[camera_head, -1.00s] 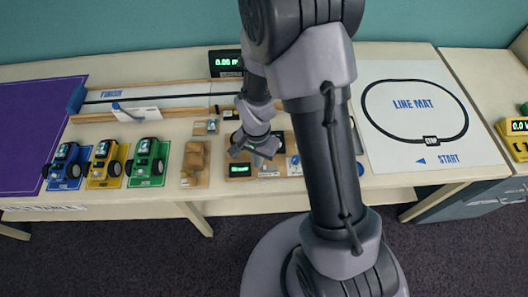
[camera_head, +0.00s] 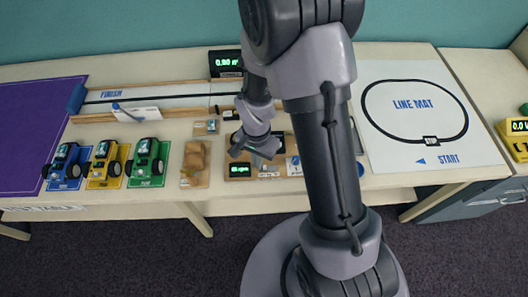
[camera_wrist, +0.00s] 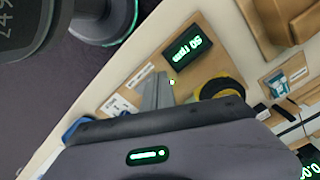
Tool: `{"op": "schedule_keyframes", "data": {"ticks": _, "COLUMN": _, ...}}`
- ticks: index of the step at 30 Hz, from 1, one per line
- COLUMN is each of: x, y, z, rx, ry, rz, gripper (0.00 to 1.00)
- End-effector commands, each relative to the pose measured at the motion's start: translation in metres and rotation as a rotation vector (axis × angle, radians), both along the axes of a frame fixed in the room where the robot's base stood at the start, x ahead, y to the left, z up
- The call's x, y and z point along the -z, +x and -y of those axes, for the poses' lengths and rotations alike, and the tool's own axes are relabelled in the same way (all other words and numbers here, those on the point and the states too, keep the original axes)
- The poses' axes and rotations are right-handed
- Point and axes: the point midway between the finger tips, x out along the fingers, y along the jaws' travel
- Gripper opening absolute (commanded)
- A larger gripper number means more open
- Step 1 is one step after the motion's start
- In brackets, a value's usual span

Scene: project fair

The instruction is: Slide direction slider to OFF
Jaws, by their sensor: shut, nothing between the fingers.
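My gripper (camera_head: 258,158) is over the left part of the wooden control panel (camera_head: 284,184) in the head view. In the wrist view its narrow grey fingers (camera_wrist: 156,90) are together and empty, pointing down at the panel. The panel's display (camera_wrist: 187,46) glows green and appears to read 50 rpm, upside down. White labels (camera_wrist: 139,75) lie beside the fingers. A yellow and black round part (camera_wrist: 220,88) is on the other side, partly covered by my gripper. I cannot make out the direction slider's knob or its position; the fingers and gripper body cover that area.
Blue (camera_head: 66,166), yellow (camera_head: 106,163) and green (camera_head: 148,162) toy vehicles stand left on the table. The line mat (camera_head: 400,140) lies right, and a track with a black display (camera_head: 226,63) runs behind.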

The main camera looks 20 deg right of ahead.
Motion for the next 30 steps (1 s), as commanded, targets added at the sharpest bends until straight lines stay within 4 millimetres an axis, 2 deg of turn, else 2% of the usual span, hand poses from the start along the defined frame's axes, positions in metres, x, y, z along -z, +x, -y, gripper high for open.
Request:
{"op": "schedule_keyframes", "data": {"ticks": 13, "x": 0.001, "y": 0.0, "z": 0.0, "rx": 0.0, "ry": 0.0, "rz": 0.0, "gripper": 0.0}}
{"op": "schedule_keyframes", "data": {"ticks": 30, "x": 0.019, "y": 0.0, "z": 0.0, "rx": 0.0, "ry": 0.0, "rz": 0.0, "gripper": 0.0}}
